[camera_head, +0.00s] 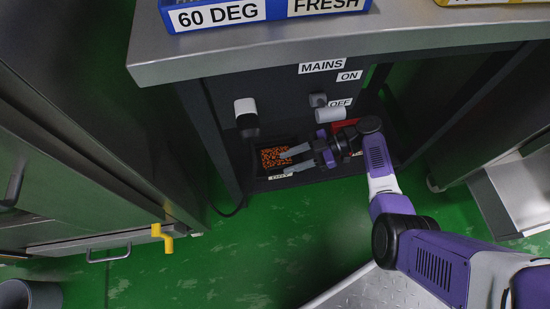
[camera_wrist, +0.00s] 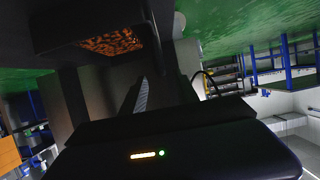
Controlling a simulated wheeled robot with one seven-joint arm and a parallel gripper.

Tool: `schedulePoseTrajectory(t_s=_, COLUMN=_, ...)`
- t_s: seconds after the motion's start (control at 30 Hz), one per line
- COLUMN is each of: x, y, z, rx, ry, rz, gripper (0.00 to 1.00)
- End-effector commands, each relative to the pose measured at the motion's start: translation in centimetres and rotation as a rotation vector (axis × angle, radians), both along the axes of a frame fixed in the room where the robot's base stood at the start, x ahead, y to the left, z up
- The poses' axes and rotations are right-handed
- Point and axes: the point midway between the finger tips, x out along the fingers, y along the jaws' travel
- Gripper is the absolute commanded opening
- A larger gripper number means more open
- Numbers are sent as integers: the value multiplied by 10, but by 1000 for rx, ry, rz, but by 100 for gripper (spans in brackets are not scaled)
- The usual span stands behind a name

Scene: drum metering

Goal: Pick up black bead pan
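The black bead pan (camera_head: 258,160) sits low at the foot of the dark cabinet in the head view. It holds orange beads (camera_head: 274,157). It also shows in the wrist view (camera_wrist: 72,42), upper left, with the beads inside it. My gripper (camera_head: 283,163) reaches in from the right, its two grey fingers apart and pointing left at the pan's right side. In the head view the fingertips overlap the pan's right edge; I cannot tell whether they touch it. Nothing shows between the fingers.
A label (camera_head: 281,176) lies in front of the pan. A black-and-white dispenser (camera_head: 246,115) is on the panel above it. A red part (camera_head: 344,126) is partly hidden behind my gripper. The steel counter (camera_head: 240,48) overhangs above. Green floor (camera_head: 245,235) is open in front.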

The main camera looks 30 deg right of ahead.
Motion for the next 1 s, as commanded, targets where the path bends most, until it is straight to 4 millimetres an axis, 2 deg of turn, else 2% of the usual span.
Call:
schedulePoseTrajectory(t_s=0.27, x=4, y=21, z=-13, rx=-2, ry=2, rz=1, gripper=36)
schedulePoseTrajectory(t_s=0.53, x=12, y=54, z=-30, rx=-2, ry=1, rz=1, gripper=36)
schedulePoseTrajectory(t_s=0.8, x=15, y=58, z=-29, rx=-1, ry=2, rz=-2, gripper=36)
schedulePoseTrajectory(t_s=0.87, x=15, y=58, z=-29, rx=-1, ry=2, rz=-2, gripper=27)
schedulePoseTrajectory(t_s=1.0, x=14, y=58, z=-29, rx=-1, ry=2, rz=-2, gripper=0)
